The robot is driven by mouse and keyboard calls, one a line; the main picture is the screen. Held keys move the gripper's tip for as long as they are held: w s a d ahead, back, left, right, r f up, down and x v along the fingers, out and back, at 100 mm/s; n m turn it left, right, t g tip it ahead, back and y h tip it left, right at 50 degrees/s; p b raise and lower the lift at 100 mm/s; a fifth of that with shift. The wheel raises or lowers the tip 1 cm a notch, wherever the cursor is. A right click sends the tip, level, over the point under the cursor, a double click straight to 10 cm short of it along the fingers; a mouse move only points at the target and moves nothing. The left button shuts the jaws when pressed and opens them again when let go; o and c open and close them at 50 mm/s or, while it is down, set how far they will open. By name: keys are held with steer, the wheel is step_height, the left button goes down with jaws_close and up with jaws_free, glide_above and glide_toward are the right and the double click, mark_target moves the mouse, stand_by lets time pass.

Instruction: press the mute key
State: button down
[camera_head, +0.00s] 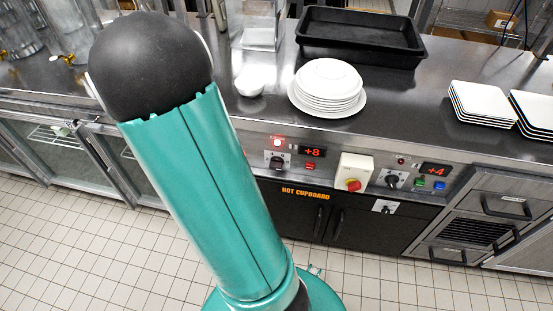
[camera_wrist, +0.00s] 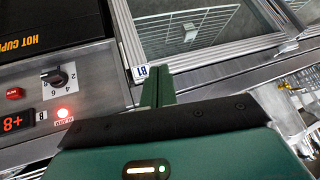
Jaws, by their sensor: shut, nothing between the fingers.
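The mute key is a small red button (camera_wrist: 14,93) at the left edge of the wrist view. It sits on the steel control panel between the +8 display (camera_wrist: 14,122) and a black dial (camera_wrist: 56,78). A lit red alarm lamp (camera_wrist: 63,112) is close by. In the head view the red key (camera_head: 310,166) is just below the red +8 display (camera_head: 312,151). My gripper (camera_wrist: 157,76) is shut and empty, its green fingers to the right of the key in the wrist view and apart from it. My arm hides the gripper in the head view.
A second panel with a +4 display (camera_head: 435,170), green and blue keys and a red stop button (camera_head: 353,185) is to the right. Plates (camera_head: 328,85) and a black tray (camera_head: 360,35) stand on the counter. Glass-fronted cabinets (camera_wrist: 205,25) lie beyond my fingers.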

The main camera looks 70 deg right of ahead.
steer(key=s+d+f+m+g+h, duration=0.2)
steer(key=s+d+f+g, duration=0.1)
steer(key=s+d+f, duration=0.4)
steer(key=m+g+h, duration=0.4)
steer(key=g+h, duration=0.1)
steer(key=g, duration=0.5)
glide_toward(310, 166)
steer(key=s+a+f, duration=0.3)
steer(key=s+a, duration=0.2)
steer(key=s, duration=0.2)
steer(key=shift+w+d, duration=0.1)
steer(key=shift+d, duration=0.05)
steer(key=w+d, duration=0.2)
steer(key=d, duration=0.6)
steer(key=shift+d, duration=0.35)
steer(key=shift+d, duration=0.15)
steer(key=shift+w+d, duration=0.1)
steer(key=shift+d, duration=0.15)
